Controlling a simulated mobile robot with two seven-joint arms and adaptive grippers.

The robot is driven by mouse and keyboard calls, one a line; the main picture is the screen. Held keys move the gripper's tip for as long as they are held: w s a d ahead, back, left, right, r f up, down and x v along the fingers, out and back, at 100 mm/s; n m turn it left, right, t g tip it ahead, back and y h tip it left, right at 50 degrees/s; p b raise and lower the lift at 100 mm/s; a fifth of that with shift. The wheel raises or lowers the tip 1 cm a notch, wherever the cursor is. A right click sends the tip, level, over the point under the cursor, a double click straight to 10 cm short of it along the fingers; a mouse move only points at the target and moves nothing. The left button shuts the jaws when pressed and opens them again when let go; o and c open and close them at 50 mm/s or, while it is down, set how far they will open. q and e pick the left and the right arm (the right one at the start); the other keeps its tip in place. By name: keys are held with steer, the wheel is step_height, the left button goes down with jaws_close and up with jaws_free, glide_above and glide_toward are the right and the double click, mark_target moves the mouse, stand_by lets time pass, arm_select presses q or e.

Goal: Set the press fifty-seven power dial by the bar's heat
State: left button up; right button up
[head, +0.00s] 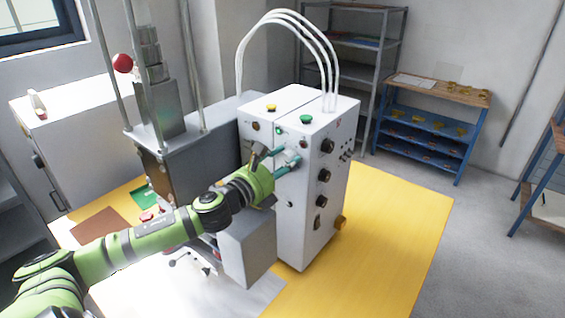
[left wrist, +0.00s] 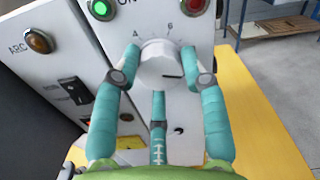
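The power dial (left wrist: 160,66) is a pale round knob on the white press cabinet (head: 292,205). The figures 4 and 6 show above it in the left wrist view, with a dark mark low on its right side. My left gripper (head: 284,156) is at the cabinet's front face. In the left wrist view its teal fingers (left wrist: 160,60) stand left, right and below the dial, their tips against its rim. In the head view the gripper hides the dial. My right gripper is not in view. I cannot make out the bar or its heat.
A green lamp (left wrist: 102,9) and an amber ARC lamp (left wrist: 39,40) sit near the dial. Black switches (left wrist: 75,90) are lower left. The metal press column (head: 180,160) stands left of the cabinet on the yellow table (head: 395,235). A blue shelf (head: 425,130) stands behind.

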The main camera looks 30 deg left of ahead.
arm_select(q)
steer(key=shift+d+f+n, duration=0.15)
steer(key=shift+f+n, duration=0.1)
steer(key=shift+n, duration=0.15)
steer(key=n+p, duration=0.1)
steer(key=n, duration=0.3)
steer(key=shift+s+n, duration=0.1)
steer(key=shift+n, duration=0.2)
steer(key=shift+d+n+p, duration=0.1)
steer(key=shift+n+p, duration=0.5)
steer(key=shift+n, duration=2)
steer(key=o, duration=1.1)
steer(key=shift+d+r, duration=0.1)
